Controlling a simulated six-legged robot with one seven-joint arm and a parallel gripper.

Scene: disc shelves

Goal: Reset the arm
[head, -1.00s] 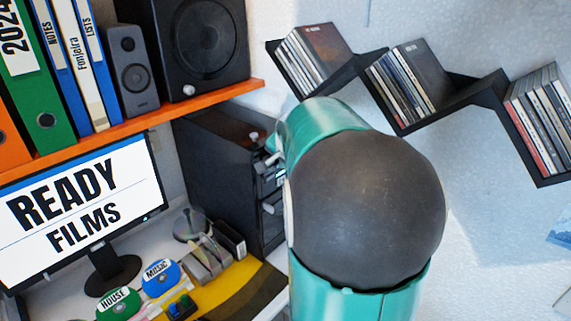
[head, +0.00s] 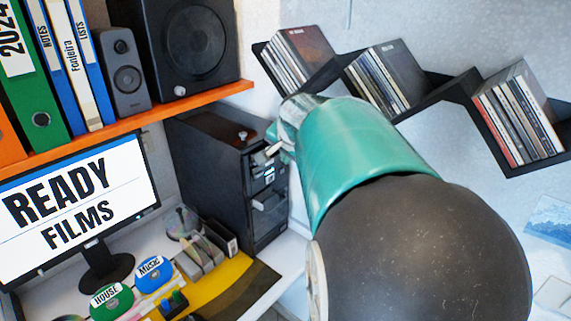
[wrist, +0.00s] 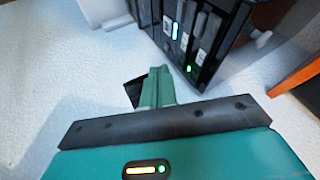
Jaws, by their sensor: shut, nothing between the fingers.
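My arm, teal with a dark round joint, reaches from the lower right of the head view towards the black drawer unit (head: 225,160). My gripper (head: 275,142) is small at the arm's far end, in front of the unit's upper part; its fingers are partly hidden there. In the wrist view my gripper (wrist: 157,86) shows as teal fingers close together, shut and empty. The front of the black unit (wrist: 200,35), with small lights and pale labels, is just beyond the fingertips. I cannot tell whether they touch it.
A zigzag wall shelf (head: 430,105) holds several disc cases at the right. An orange shelf (head: 130,125) carries binders and speakers (head: 190,45).

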